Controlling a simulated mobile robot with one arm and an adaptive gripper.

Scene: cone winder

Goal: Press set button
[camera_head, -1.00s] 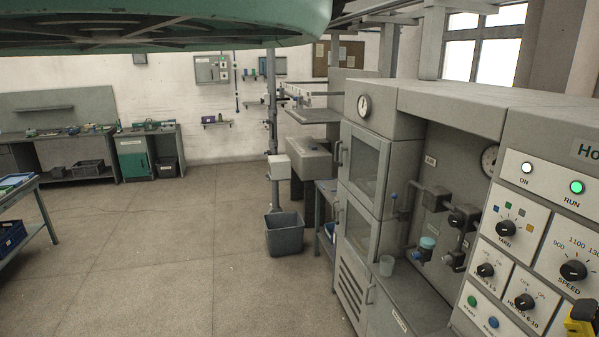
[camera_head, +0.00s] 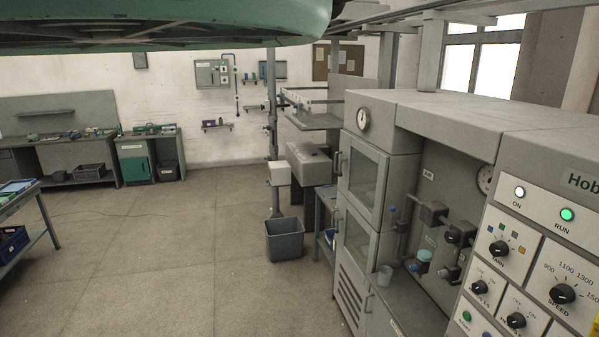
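The control panel (camera_head: 541,222) of the grey machine fills the right side. It has a white ON lamp (camera_head: 519,192), a lit green RUN lamp (camera_head: 567,214), a YARN knob (camera_head: 499,248), a SPEED knob (camera_head: 562,294) and two smaller knobs below. A green button (camera_head: 466,316) sits at the lower left of the panel, and part of a blue button shows at the bottom edge. I cannot read a SET label on any button. My gripper is not clearly in view. A yellow sliver at the lower right edge is too small to identify.
Left of the panel, pipes, valves and a small cup (camera_head: 385,275) stand in the machine's recess. A glass-doored cabinet (camera_head: 362,180) and a grey bin (camera_head: 285,240) are further left. The floor (camera_head: 180,250) in the middle is open.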

